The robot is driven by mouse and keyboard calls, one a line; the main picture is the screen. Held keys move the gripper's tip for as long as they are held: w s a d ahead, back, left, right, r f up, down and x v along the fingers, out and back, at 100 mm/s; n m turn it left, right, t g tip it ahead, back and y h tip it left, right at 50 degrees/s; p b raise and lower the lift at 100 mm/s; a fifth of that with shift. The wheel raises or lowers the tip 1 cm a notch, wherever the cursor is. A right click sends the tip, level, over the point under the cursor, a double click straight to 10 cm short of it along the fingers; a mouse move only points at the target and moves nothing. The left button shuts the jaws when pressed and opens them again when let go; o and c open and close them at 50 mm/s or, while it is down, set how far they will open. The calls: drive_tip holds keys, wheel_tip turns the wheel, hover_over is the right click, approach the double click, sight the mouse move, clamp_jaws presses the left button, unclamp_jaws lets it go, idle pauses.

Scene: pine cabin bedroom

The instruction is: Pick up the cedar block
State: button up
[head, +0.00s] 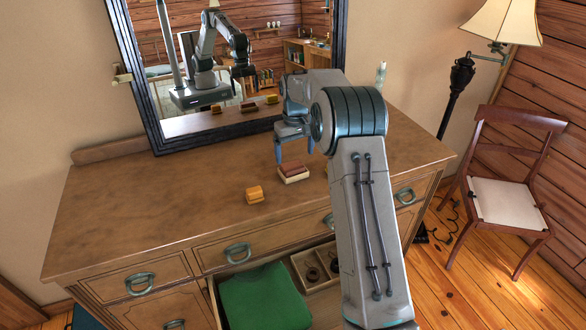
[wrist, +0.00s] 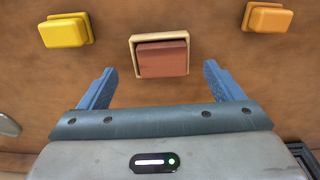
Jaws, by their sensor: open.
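The cedar block looks to be the reddish-brown block (head: 289,168) on the dresser top. It sits on a cream, shallow-rimmed base (head: 294,179). In the wrist view the block (wrist: 162,58) lies within the cream rim (wrist: 133,44), centred left to right between my fingers. My gripper (head: 294,152) is open and empty above and just behind the block in the head view. It also shows in the wrist view (wrist: 159,70), its two blue fingers apart, with the block a little beyond their tips. I see no contact.
A framed mirror (head: 225,75) stands behind. An open drawer holds green cloth (head: 262,298). The dresser's left top (head: 130,200) is clear.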

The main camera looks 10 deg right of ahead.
sight(294, 167)
drive_tip(key=shift+s+a+f+p, duration=0.1)
drive_tip(key=shift+f+p, duration=0.9)
drive_tip(key=shift+f, duration=1.65)
drive_tip(key=c, duration=1.1)
